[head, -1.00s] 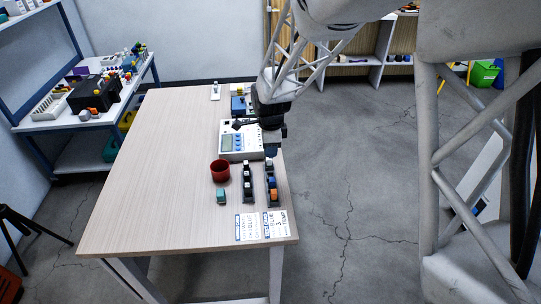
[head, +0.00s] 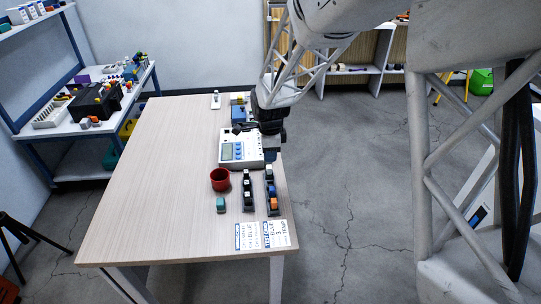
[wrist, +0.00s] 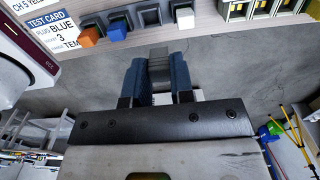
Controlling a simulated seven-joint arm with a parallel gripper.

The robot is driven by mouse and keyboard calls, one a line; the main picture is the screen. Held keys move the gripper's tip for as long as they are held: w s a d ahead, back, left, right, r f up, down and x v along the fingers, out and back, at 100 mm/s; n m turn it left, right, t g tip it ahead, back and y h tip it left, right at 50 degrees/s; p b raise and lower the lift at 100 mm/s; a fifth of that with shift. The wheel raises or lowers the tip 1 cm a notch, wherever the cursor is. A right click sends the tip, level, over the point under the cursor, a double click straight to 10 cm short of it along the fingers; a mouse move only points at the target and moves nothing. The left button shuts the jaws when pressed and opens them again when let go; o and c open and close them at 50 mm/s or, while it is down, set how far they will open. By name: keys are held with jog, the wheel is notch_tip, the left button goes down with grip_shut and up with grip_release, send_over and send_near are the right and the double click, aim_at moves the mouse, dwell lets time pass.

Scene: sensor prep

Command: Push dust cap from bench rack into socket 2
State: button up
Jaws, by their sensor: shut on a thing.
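My gripper (wrist: 158,82) points down with its two blue fingers shut on a small grey block, seemingly the dust cap (wrist: 159,63). In the wrist view the cap is off the rack, over the floor beside the table edge. In the head view my gripper (head: 270,145) is by the right side of the white instrument (head: 230,162), and the cap is too small to tell. The bench rack (head: 274,213) holds orange, blue, black and white pieces; it also shows in the wrist view (wrist: 105,28).
A red cup (head: 220,180), a teal block (head: 220,204) and a second rack (head: 248,200) stand left of the bench rack. Printed cards (head: 262,235) lie at the table's front. The left of the table (head: 150,180) is clear.

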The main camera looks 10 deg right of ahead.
jog(key=w+f, duration=0.1)
jog(key=w, duration=1.3)
jog(key=shift+f, duration=0.2)
jog(key=shift+f, duration=0.1)
jog(key=shift+f, duration=1.75)
jog(key=shift+f, duration=1.2)
dwell(3.3)
